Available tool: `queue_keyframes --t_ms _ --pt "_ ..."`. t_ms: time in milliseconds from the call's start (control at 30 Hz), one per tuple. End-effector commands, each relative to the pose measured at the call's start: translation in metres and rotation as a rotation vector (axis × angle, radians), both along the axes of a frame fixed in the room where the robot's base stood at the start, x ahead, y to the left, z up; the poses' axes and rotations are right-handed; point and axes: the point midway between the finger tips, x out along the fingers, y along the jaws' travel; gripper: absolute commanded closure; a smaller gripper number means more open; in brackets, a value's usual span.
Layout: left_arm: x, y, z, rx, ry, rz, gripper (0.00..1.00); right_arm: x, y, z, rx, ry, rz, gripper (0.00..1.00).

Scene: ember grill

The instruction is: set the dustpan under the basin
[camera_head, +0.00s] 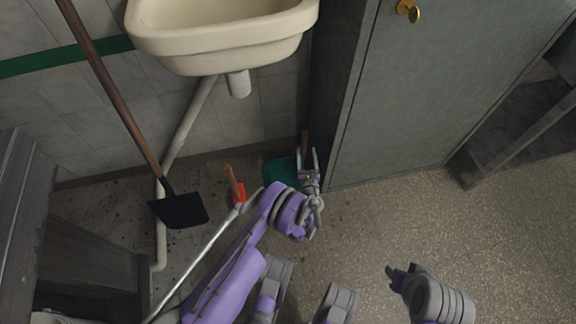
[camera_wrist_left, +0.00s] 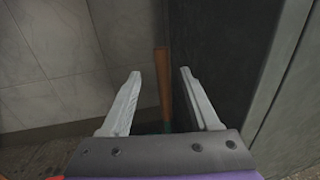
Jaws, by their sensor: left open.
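The cream basin (camera_head: 225,45) hangs on the tiled wall at the top of the head view, with its drain pipe below. The green dustpan (camera_head: 280,171) is by the wall at the left side of the grey cabinet, partly hidden by my left gripper (camera_head: 307,160). Its brown handle (camera_wrist_left: 163,78) stands upright between the open fingers of my left gripper (camera_wrist_left: 158,95) in the left wrist view, apart from both. A bit of green (camera_wrist_left: 167,127) shows below it. My right gripper (camera_head: 394,274) is low at the right over the floor; its fingers are unclear.
The grey cabinet (camera_head: 440,80) stands close to the right of the dustpan. A black long-handled shovel (camera_head: 180,210), a red tool with an orange handle (camera_head: 238,192) and a pale pipe (camera_head: 160,225) are below the basin. Floor at the right is clear (camera_head: 400,215).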

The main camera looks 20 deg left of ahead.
Motion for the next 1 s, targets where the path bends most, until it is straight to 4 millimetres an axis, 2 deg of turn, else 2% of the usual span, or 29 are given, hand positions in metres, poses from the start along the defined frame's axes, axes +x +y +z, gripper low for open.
queue_keyframes --t_ms 133,233,400,567,767,867,1000 --pt "0.003 0.003 0.007 -0.027 -0.002 0.009 0.38 0.000 0.000 0.000 0.000 0.000 0.000 0.55" --pt "0.011 0.011 0.028 -0.117 -0.012 0.039 0.38 0.000 0.000 0.000 0.000 0.000 0.000 0.55" --pt "0.022 0.037 0.090 -0.400 -0.045 0.144 0.38 0.000 0.000 0.000 0.000 0.000 0.000 0.55" --pt "0.012 0.058 0.149 -0.693 -0.089 0.268 0.38 0.000 0.000 0.000 0.000 0.000 0.000 0.55" --pt "-0.027 0.078 0.212 -1.044 -0.155 0.442 0.38 0.000 0.000 0.000 0.000 0.000 0.000 0.55" --pt "-0.057 0.083 0.239 -1.214 -0.190 0.539 0.38 0.000 0.000 0.000 0.000 0.000 0.000 0.55" --pt "-0.107 0.085 0.269 -1.442 -0.243 0.684 0.38 0.000 0.000 0.000 0.000 0.000 0.000 0.55"
